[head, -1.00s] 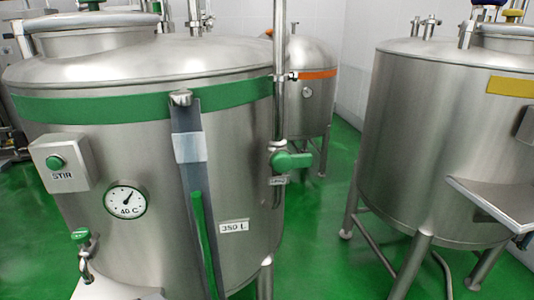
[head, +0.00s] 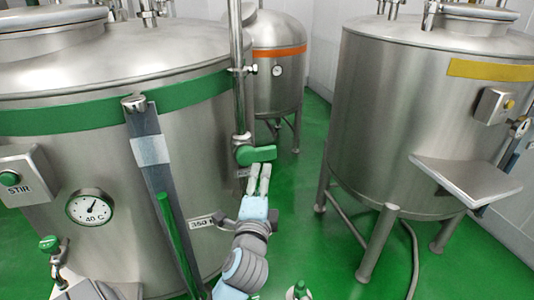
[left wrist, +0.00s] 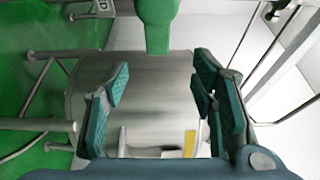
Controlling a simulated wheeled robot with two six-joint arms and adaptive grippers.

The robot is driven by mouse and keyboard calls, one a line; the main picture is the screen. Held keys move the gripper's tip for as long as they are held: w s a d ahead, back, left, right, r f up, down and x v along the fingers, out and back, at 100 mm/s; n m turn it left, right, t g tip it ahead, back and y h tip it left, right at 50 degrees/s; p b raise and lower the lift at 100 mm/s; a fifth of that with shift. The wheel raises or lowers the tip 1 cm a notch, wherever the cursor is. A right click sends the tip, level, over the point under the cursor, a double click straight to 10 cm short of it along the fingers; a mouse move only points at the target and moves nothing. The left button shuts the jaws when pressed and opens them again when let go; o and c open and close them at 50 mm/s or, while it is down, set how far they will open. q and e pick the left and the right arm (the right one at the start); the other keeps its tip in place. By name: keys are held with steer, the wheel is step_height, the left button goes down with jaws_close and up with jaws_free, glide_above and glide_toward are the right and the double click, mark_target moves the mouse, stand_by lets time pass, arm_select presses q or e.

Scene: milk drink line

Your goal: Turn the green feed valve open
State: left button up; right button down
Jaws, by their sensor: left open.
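The green feed valve handle (head: 256,155) sits on the vertical steel pipe beside the green-banded tank. Its lever lies roughly horizontal, pointing right. My left gripper (head: 260,178) is just below the lever, its fingers pointing up at it. In the left wrist view the green handle (left wrist: 157,25) hangs in from the top, beyond the open fingers (left wrist: 160,95) and between their lines. Nothing is between the fingertips, and the gripper appears apart from the handle. My right gripper is in neither view.
The green-banded tank (head: 75,160) fills the left, with a stir button box (head: 25,175) and a dial (head: 90,207). The yellow-banded tank (head: 400,120) with a side shelf (head: 475,178) stands right. An orange-banded tank (head: 275,85) stands behind. Open green floor lies between.

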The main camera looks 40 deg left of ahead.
mark_target(267, 156)
arm_select(q)
steer(key=p+x, duration=0.1)
steer(key=x, duration=1.2)
steer(key=shift+w+a+f, duration=0.1)
steer(key=shift+w+a, duration=0.05)
steer(key=shift+w, duration=0.2)
steer(key=shift+c, duration=0.4)
jaws_close()
